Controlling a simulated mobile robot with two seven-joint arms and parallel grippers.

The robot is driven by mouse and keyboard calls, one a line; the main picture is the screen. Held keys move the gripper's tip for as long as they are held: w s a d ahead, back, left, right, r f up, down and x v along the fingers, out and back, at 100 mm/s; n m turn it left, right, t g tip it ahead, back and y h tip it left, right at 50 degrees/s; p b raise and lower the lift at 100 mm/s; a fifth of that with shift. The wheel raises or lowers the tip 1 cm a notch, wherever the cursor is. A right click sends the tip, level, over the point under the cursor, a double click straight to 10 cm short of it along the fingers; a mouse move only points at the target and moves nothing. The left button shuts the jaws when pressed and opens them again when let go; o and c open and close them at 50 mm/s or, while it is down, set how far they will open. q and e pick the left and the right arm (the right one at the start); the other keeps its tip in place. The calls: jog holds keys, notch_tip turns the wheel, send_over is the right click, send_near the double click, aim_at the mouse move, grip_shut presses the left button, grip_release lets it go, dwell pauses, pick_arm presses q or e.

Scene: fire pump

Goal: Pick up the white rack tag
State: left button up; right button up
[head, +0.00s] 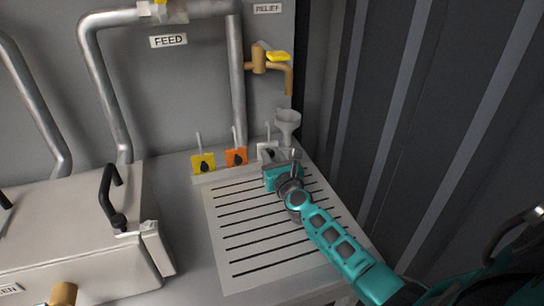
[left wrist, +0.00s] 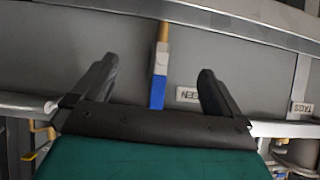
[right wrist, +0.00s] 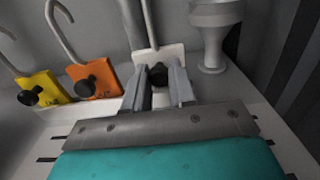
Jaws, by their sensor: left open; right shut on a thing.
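The white rack tag (head: 266,150) stands at the right end of the row of tags in the head view. It is a white plate with a wire hook and a black knob, and it also shows in the right wrist view (right wrist: 174,57). My right gripper (head: 272,158) is shut on the black knob (right wrist: 160,73) of this tag, in front of the plate. The fingers hide part of the plate's lower portion. My left gripper (left wrist: 160,85) is open and empty in the left wrist view, facing a grey panel.
A yellow tag (head: 203,163) and an orange tag (head: 236,157) stand to the left. A grey funnel (head: 287,125) is close behind on the right, below a brass tap (head: 262,62). A slotted white drain board (head: 235,245) lies in front. A ribbed dark wall (head: 400,110) bounds the right.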

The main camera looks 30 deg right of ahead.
aim_at(269, 138)
pick_arm(q)
jog(key=shift+s, duration=0.1)
pick_arm(e)
jog(key=shift+c, duration=0.9)
jog(key=shift+r, duration=0.15)
jog(key=shift+r+p, duration=2.15)
jog(key=shift+p, duration=0.05)
pick_arm(q)
notch_tip(269, 138, up, 4)
jog(key=shift+r, duration=0.15)
pick_arm(e)
jog(key=shift+s+f, duration=0.1)
jog(key=shift+s, duration=0.05)
